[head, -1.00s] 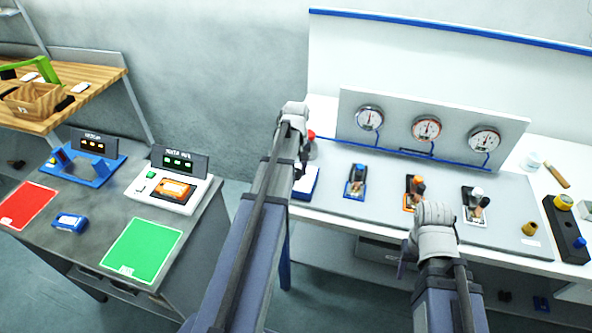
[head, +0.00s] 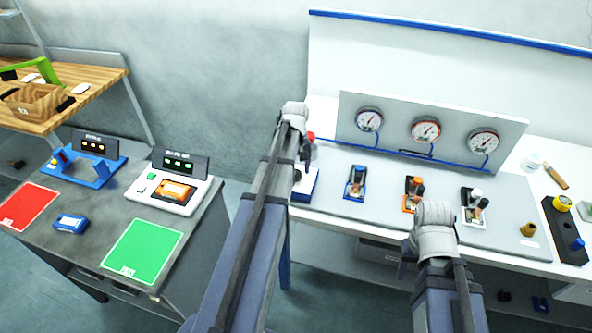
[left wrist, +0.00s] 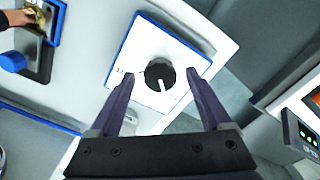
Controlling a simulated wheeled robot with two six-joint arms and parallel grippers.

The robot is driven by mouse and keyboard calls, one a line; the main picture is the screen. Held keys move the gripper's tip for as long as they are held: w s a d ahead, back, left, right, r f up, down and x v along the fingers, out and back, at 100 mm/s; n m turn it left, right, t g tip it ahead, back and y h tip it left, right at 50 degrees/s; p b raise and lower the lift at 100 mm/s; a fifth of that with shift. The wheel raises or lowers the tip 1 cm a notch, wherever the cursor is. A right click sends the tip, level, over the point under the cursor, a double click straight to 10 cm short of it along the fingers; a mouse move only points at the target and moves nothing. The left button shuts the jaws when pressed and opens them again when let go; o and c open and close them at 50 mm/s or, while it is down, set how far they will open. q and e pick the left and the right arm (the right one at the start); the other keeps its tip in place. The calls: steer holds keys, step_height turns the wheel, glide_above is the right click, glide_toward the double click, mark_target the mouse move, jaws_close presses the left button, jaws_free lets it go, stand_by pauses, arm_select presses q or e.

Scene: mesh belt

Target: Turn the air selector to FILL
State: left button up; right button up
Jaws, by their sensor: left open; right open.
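The air selector is a round black knob (left wrist: 160,75) with a white pointer bar, on a white, blue-edged plate (left wrist: 178,42).
A panel with three gauges (head: 425,130) stands behind several small fittings, including a blue one (head: 355,182) and an orange one (head: 412,195). A red knob (head: 311,136) is behind my left gripper. A black block (head: 565,232) lies at right. A separate grey table (head: 95,240) is at left.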

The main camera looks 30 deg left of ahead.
mark_target(296, 174)
arm_select(q)
step_height(296, 174, up, 7)
steer(key=p, duration=0.6)
steer(key=shift+r+p, duration=0.15)
steer(key=shift+p, duration=0.2)
steer(key=s+d+f+m+b, duration=0.3)
steer(key=s+d+m, duration=0.1)
steer(key=d, duration=0.6)
steer(key=s+d+f+m+b, duration=0.2)
steer(key=s+d+m, duration=0.3)
steer(key=d, duration=0.5)
steer(key=s+d+f+m+y+b, duration=0.1)
steer(key=s+d+f+m+b, duration=0.2)
steer(key=s+d, duration=0.4)
steer(key=d+m, duration=0.1)
steer(key=d, duration=0.2)
steer(key=shift+s+d+f+m+b, duration=0.15)
steer(key=shift+s+f+m+b, duration=0.2)
steer(key=shift+m+b, duration=0.05)
steer(key=shift+w, duration=0.1)
stand_by(2.9)
